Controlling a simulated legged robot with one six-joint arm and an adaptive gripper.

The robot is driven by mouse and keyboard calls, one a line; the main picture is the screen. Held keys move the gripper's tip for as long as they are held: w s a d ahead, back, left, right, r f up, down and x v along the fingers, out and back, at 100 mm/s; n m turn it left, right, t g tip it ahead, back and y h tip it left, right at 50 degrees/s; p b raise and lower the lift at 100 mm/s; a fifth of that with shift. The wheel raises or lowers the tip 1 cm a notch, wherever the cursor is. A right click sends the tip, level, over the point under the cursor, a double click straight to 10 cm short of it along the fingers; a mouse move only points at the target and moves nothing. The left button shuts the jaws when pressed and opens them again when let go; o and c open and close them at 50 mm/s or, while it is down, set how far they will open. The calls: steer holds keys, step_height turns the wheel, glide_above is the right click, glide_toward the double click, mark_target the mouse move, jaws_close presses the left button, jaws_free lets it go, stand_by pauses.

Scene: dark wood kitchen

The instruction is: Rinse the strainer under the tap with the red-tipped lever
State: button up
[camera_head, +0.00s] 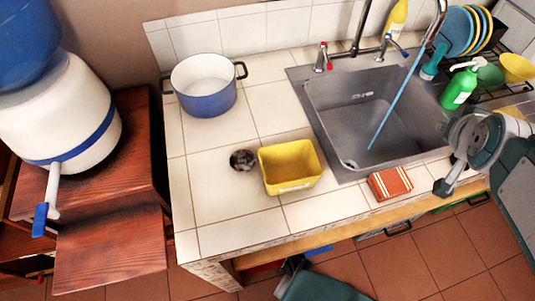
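A small dark round piece, which looks like the strainer (243,160), lies on the white tiled counter, just left of a yellow tub. The red-tipped lever (322,58) stands at the back left of the metal sink (340,125). A blue-tipped lever (388,46) stands to its right, by the tall curved tap (362,25). A blue stream of water (397,104) slants from the spout into the basin. My gripper (455,165) seems to be at the right, by the sink's front right corner, away from the strainer. Its fingers are not clear, and I see nothing held.
The yellow tub (290,167) stands between strainer and sink. A blue-white pot (205,86) is behind them. A red sponge (390,184) lies at the front edge. A green bottle (459,88), bowls and a plate rack fill the right. The counter's front left is clear.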

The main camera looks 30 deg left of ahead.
steer(key=s+d+m+g, duration=0.1)
steer(key=s+d+g, duration=0.15)
steer(key=s, duration=0.45)
steer(key=m+g+h, duration=0.2)
steer(key=m+g, duration=0.5)
steer(key=m, duration=0.2)
glide_above(243, 151)
step_height(243, 151, down, 8)
steer(key=shift+f, duration=0.1)
steer(key=f, duration=0.5)
steer(key=shift+s, duration=0.2)
step_height(243, 151, down, 6)
steer(key=shift+w, duration=0.15)
